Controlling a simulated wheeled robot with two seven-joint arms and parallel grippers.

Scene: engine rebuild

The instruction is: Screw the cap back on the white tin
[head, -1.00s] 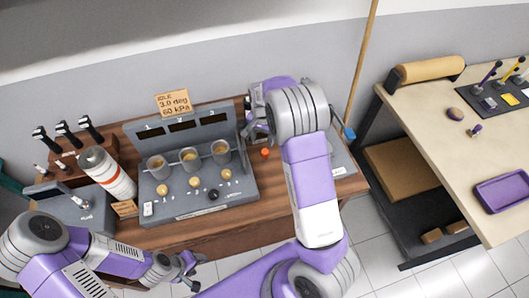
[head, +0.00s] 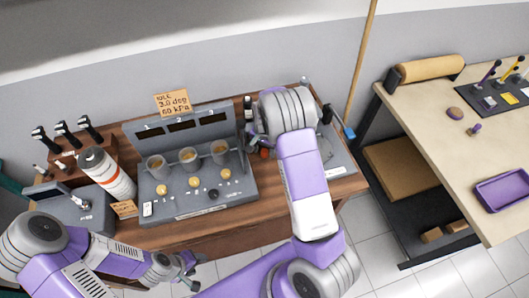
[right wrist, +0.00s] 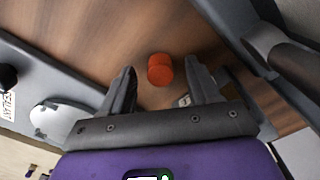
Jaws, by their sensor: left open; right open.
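A small orange-red round piece, which looks like a cap (right wrist: 160,69), lies on the wooden bench top. In the head view it shows partly (head: 264,153) beside my right gripper (head: 257,142). In the right wrist view, my open right gripper (right wrist: 160,84) has its fingers on either side of the line to the piece, with nothing held between them. A white canister with an orange band and a grey top (head: 107,173) stands at the bench's left; I cannot tell whether it is the white tin. My left gripper (head: 188,266) is open and empty in front of the bench.
A grey test rig (head: 235,190) with several cups stands mid-bench, left of my right gripper. A grey unit (head: 340,163) lies to the right. A small white labelled thing (right wrist: 184,101) shows by one right finger. A separate beige table (head: 430,120) stands at far right.

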